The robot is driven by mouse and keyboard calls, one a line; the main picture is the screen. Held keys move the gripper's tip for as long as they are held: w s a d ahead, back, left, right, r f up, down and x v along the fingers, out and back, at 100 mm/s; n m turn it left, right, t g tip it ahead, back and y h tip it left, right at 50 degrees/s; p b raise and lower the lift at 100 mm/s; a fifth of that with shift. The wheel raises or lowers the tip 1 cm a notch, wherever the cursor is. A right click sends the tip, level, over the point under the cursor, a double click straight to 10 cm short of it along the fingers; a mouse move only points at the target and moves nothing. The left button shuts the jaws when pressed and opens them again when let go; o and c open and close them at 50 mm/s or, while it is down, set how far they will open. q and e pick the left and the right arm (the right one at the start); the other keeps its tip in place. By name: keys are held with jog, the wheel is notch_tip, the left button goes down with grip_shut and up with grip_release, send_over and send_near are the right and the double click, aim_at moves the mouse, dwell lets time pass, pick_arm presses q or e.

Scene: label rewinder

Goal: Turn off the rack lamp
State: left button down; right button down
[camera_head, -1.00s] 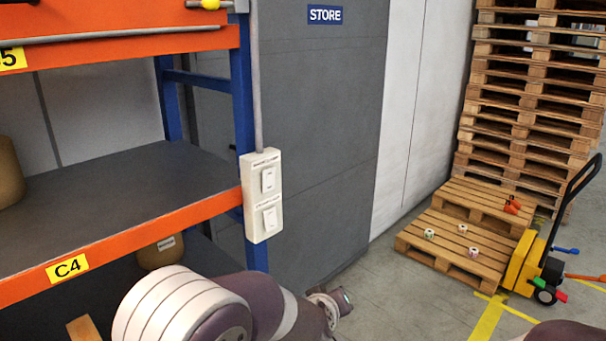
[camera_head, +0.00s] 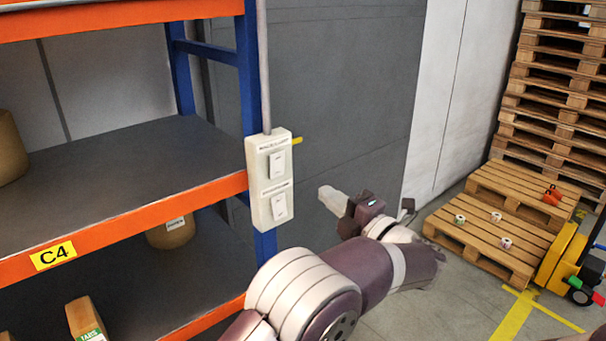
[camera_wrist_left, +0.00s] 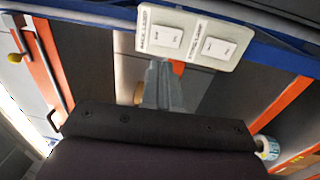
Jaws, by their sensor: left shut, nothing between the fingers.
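A cream switch box (camera_head: 270,175) is fixed to the blue rack post, with two white rockers one above the other. The upper rocker (camera_head: 277,165) has a label that seems to begin with RACK; the lower rocker (camera_head: 281,206) has a label too small to read here. In the left wrist view the switch box (camera_wrist_left: 190,40) shows its rockers side by side, the left one under a label that seems to say RACK. My left gripper (camera_head: 330,195) is shut and empty, right of the box and apart from it. Its fingertips (camera_wrist_left: 165,70) point at the box's left half. The rack lamp is not identifiable.
The blue post (camera_head: 245,70) and orange beam (camera_head: 130,222) of the rack are beside the box. A grey conduit (camera_head: 264,70) rises from it. A dark wall panel (camera_head: 340,90) is behind. Pallets (camera_head: 485,235) and a yellow pallet truck (camera_head: 560,255) stand at right.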

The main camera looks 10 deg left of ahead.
pick_arm(q)
jog(key=p, duration=0.3)
send_near(276, 160)
jog(key=p+x, duration=0.1)
jog(key=x, duration=0.2)
jog(key=p+x, duration=0.2)
jog(key=x, duration=0.1)
jog(key=shift+d+r, duration=0.15)
jog(key=shift+r, duration=0.05)
jog(key=shift+w+a+p, duration=0.25)
jog(key=shift+a+p, duration=0.1)
jog(key=shift+a, duration=0.1)
jog(key=shift+w+f, duration=0.1)
jog(key=shift+f, duration=0.05)
jog(key=shift+d, duration=0.1)
jog(key=shift+w+a+h, duration=0.1)
jog(key=shift+a+h, duration=0.1)
jog(key=shift+h, duration=0.1)
